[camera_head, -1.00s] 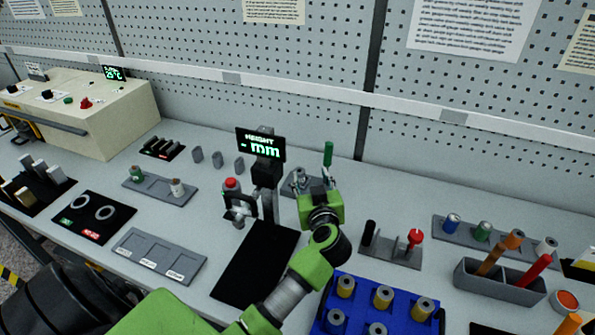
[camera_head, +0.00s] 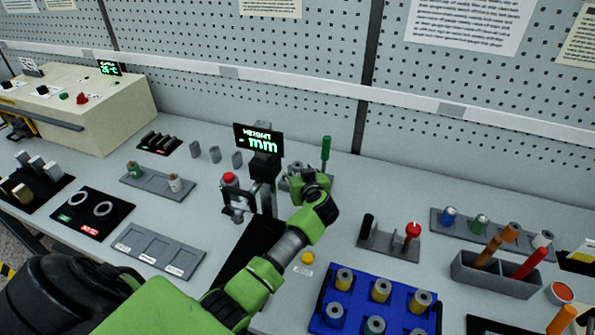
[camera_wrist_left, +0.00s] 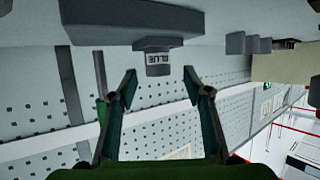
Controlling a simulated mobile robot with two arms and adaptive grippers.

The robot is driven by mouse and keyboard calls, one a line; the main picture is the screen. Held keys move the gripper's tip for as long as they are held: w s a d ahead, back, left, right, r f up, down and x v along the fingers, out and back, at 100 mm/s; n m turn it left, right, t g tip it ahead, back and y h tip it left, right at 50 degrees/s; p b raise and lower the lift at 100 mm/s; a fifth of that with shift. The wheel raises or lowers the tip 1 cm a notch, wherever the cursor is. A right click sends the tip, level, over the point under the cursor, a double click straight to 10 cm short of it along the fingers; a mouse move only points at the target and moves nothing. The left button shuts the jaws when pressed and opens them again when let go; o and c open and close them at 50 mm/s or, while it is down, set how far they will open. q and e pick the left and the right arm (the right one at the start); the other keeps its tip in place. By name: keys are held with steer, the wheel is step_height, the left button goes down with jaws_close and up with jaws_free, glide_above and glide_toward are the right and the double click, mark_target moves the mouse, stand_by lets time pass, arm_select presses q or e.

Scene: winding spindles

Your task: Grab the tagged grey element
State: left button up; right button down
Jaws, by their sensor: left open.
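In the left wrist view, turned upside down, a short grey element (camera_wrist_left: 158,58) with a pale tag reading "BLUE" sits against a dark grey holder (camera_wrist_left: 110,22). My left gripper (camera_wrist_left: 160,76) is open, with one finger on each side of the tagged element. The fingertips look close to it, but I cannot tell whether they touch. In the head view my left gripper (camera_head: 302,182) is at the small grey holder behind the height gauge, and its own wrist hides the element there.
A green-handled tool (camera_head: 326,150) stands just behind the gripper. The height gauge display (camera_head: 258,141) and a red-topped device (camera_head: 230,180) are close on the left. A blue tray (camera_head: 358,320) of spools is at the front.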

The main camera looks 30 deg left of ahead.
mark_target(298, 167)
arm_select(q)
steer(key=x, duration=0.4)
steer(key=shift+w, duration=0.25)
steer(key=c, duration=1.2)
steer(key=shift+r, duration=0.1)
